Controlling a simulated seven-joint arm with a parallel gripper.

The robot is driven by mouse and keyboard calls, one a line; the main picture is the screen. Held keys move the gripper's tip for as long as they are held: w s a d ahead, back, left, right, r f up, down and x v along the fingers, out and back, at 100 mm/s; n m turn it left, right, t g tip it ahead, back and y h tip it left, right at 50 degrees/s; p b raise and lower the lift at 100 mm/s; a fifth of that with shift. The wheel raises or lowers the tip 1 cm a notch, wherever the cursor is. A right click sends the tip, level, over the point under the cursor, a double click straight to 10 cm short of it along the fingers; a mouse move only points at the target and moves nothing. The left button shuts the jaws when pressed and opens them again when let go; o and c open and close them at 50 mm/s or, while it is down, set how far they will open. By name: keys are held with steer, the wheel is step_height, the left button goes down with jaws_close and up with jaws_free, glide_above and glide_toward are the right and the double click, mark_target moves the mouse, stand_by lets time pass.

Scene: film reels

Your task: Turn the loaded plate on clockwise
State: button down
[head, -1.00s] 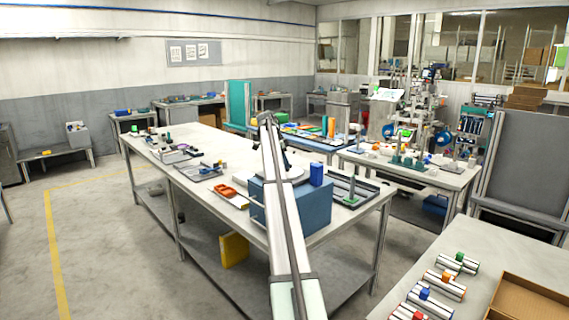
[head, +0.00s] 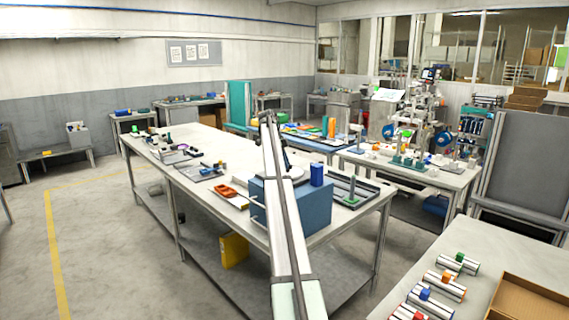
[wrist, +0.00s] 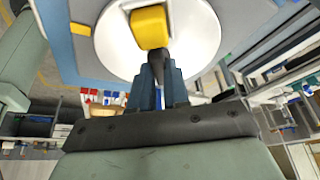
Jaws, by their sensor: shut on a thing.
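The round white plate (wrist: 205,40) lies on top of a blue box (head: 320,208), and its white edge shows beside my arm in the head view (head: 298,173). A yellow block (wrist: 150,27) is on the plate near its rim. My gripper (wrist: 159,66) is at the plate's near edge in the wrist view, with its blue fingers shut on a dark peg (wrist: 157,60) beside the yellow block. The fingertips partly hide the peg. In the head view my arm covers much of the plate and the gripper.
A blue block (head: 317,174) stands right behind the box's top edge. An orange tray (head: 228,191) lies left of the box. The long table (head: 225,160) has more small items toward its far end.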

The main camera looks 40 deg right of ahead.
steer(key=shift+d+m+y, duration=0.1)
steer(key=shift+m+y, duration=0.3)
steer(key=shift+m, duration=0.7)
steer(key=c, duration=1.1)
jaws_free()
